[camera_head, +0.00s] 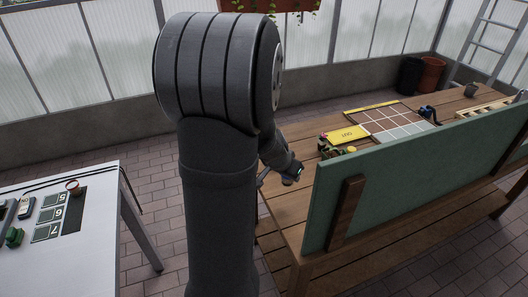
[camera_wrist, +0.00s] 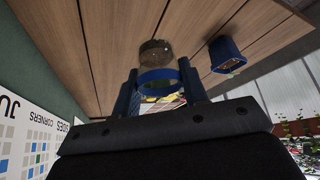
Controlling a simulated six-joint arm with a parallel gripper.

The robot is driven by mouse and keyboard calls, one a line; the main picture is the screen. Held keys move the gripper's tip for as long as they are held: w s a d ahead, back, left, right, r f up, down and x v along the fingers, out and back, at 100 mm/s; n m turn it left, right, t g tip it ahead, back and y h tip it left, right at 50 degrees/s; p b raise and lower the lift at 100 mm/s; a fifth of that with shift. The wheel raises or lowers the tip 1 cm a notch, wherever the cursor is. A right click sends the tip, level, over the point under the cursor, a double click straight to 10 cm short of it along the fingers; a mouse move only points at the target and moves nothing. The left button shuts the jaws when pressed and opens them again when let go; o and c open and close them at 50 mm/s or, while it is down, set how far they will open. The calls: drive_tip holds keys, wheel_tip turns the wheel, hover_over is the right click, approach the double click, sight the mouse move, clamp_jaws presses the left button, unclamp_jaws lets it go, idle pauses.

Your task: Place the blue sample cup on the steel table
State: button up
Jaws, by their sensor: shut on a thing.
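My gripper (camera_wrist: 160,92) is shut on the blue sample cup (camera_wrist: 158,75), whose blue band shows between the two fingers in the wrist view. A clear, brownish round part of it shows beyond the band against wooden boards. I cannot tell whether the cup touches the wood. In the head view my gripper (camera_head: 290,177) is at the near left end of the wooden bench (camera_head: 290,205), and the cup is not clearly visible there. The steel table (camera_head: 105,185) stands at the left, with a pale top.
The steel table bears a red-banded cup (camera_head: 73,186), numbered cards (camera_head: 47,215) and green items (camera_head: 14,237). A green board (camera_head: 410,180) rises along the bench's near side. A yellow card (camera_head: 343,135) lies on the bench. A blue container (camera_wrist: 226,57) shows in the wrist view.

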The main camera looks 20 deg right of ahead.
drive_tip(key=shift+w+a+r, duration=0.1)
drive_tip(key=shift+a+r, duration=0.05)
drive_tip(key=w+a+f+n+t+y, duration=0.1)
drive_tip(key=w+a+f+n+y, duration=0.2)
drive_tip(key=a, duration=0.7)
drive_tip(key=w+a+f+n+t, duration=0.15)
drive_tip(key=w+a+n, duration=0.35)
drive_tip(key=a, duration=0.6)
drive_tip(key=w+a+f+n+y, duration=0.25)
drive_tip(key=w+a, duration=0.25)
drive_tip(key=a, duration=0.5)
drive_tip(key=s+d+r+m+h, duration=0.1)
drive_tip(key=s+d+r+m, duration=0.1)
drive_tip(key=d, duration=0.8)
drive_tip(key=s+d+r+m+g+h, duration=0.1)
drive_tip(key=s+d+m, duration=0.4)
drive_tip(key=d, duration=0.6)
drive_tip(key=s+d+r+m+g+h, duration=0.1)
drive_tip(key=s+d+r+m+h, duration=0.2)
drive_tip(key=s+d, duration=0.3)
drive_tip(key=shift+s+d+r+m+g+h, duration=0.1)
drive_tip(key=shift+d+r, duration=0.05)
drive_tip(key=shift+d, duration=0.6)
drive_tip(key=shift+d+r+m+g+h, duration=0.1)
drive_tip(key=shift+d+r, duration=0.1)
drive_tip(key=shift+d, duration=0.5)
drive_tip(key=shift+s+d+r+m+g+h, duration=0.1)
drive_tip(key=shift+d+r, duration=0.05)
drive_tip(key=shift+d, duration=0.6)
drive_tip(key=shift+w, duration=0.1)
